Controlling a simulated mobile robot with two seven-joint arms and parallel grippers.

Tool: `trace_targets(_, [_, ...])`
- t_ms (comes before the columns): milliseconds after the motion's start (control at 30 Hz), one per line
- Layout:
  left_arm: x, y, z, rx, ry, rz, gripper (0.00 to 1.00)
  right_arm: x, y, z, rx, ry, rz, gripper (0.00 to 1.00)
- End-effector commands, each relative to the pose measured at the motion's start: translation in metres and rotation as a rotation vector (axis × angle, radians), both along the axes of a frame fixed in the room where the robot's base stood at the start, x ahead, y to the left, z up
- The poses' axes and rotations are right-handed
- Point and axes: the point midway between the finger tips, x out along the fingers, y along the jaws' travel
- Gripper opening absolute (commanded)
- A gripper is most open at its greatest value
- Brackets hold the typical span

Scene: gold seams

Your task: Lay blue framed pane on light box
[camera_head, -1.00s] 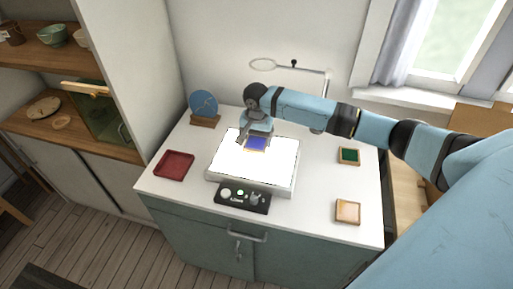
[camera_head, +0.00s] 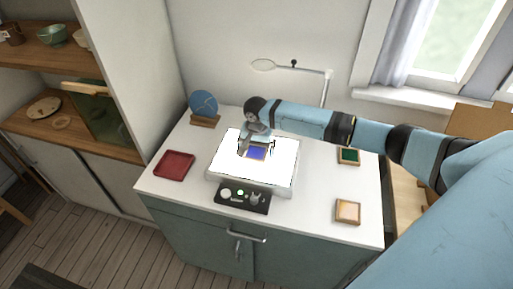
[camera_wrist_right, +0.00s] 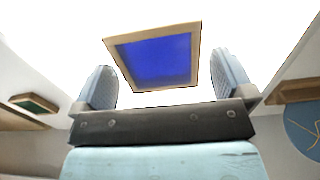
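The blue framed pane (camera_head: 255,153), a blue sheet in a pale wooden frame, appears to lie flat on the lit white top of the light box (camera_head: 225,168). My right gripper (camera_head: 257,149) is just above and behind it, pointing down. In the right wrist view the pane (camera_wrist_right: 157,60) sits beyond and between the two fingers (camera_wrist_right: 165,82), slightly turned to them. Gaps show between its frame and the fingers, so the gripper is open and empty. My left gripper is not in view.
A magnifier lamp (camera_head: 290,67) stands behind.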

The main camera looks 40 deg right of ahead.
Motion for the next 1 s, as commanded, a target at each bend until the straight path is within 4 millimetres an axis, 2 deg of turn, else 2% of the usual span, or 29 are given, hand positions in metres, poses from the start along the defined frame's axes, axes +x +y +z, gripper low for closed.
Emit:
trace_targets(133, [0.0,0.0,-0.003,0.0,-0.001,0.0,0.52,0.0,0.0,0.003,-0.002,-0.001,0.0,1.0])
trace_targets(233, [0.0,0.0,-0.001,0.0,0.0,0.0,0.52,0.001,0.0,0.017,0.0,-0.004,0.0,1.0])
trace_targets(500, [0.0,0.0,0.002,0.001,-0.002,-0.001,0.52,0.001,0.0,0.075,0.001,-0.003,0.0,1.0])
trace_targets(700, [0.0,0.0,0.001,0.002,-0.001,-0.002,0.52,0.001,0.0,0.109,0.001,-0.002,0.0,1.0])
trace_targets(833, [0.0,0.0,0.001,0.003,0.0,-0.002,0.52,0.0,0.0,0.12,0.0,0.0,0.0,1.0])
trace_targets(1000, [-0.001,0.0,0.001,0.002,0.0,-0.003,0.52,0.0,0.0,0.124,0.0,0.0,0.0,1.0])
